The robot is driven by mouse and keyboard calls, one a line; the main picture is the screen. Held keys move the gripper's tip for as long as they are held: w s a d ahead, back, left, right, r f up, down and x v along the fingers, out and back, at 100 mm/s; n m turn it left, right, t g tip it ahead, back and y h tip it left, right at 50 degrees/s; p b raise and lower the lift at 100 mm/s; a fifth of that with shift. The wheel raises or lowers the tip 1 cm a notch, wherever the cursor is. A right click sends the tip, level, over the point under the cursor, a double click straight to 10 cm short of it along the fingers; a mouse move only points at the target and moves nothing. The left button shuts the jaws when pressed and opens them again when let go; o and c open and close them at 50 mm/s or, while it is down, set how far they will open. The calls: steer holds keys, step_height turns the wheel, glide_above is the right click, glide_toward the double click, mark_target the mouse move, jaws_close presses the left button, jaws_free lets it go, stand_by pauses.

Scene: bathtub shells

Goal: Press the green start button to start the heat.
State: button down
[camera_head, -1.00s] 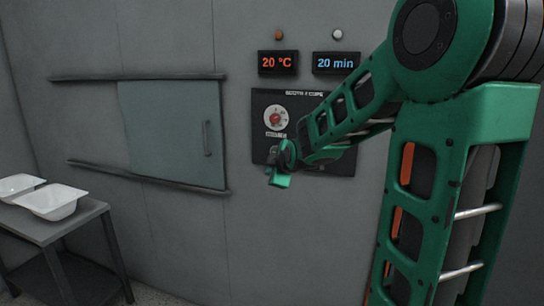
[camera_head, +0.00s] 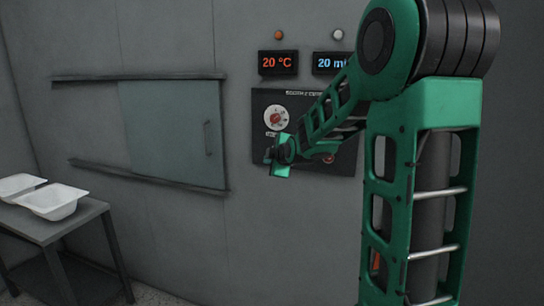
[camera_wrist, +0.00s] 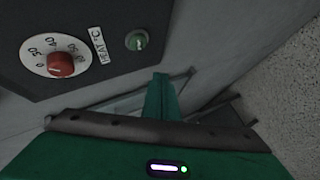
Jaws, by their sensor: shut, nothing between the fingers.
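The green start button (camera_wrist: 137,40) shows in the wrist view, on the dark control panel (camera_wrist: 100,85) beside the HEAT °C label and the dial with its red knob (camera_wrist: 61,64). In the head view the panel (camera_head: 345,168) is on the wall and the dial (camera_head: 276,118) is visible, but I cannot make out the green button around my wrist. My gripper (camera_head: 281,170) is in front of the panel's lower left. In the wrist view my gripper (camera_wrist: 160,95) is shut and empty, its tip apart from the button in the picture.
Above the panel, displays read 20 °C (camera_head: 278,63) and 20 min, partly covered by my arm. An orange lamp (camera_head: 278,35) and a pale lamp (camera_head: 337,34) sit above them. A sliding door (camera_head: 170,135) is left. White shells (camera_head: 52,201) stand on a table (camera_head: 85,222).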

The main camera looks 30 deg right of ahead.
steer(key=shift+w+d, duration=0.75)
steer(key=shift+d, duration=0.25)
steer(key=shift+w+d, duration=0.75)
steer(key=shift+d, duration=0.2)
steer(key=shift+w+d, duration=0.1)
stand_by(0.6)
steer(key=shift+w+d, duration=0.15)
steer(key=shift+d, duration=0.1)
steer(key=shift+w+d+r, duration=0.1)
steer(key=shift+w+d, duration=0.15)
steer(key=shift+d, duration=0.1)
stand_by(0.9)
steer(key=shift+a, duration=0.1)
steer(key=shift+s+a, duration=0.5)
steer(key=shift+a, duration=0.1)
stand_by(0.3)
steer(key=s+a, duration=0.1)
steer(key=a, duration=0.1)
steer(key=s+a, duration=0.2)
stand_by(0.5)
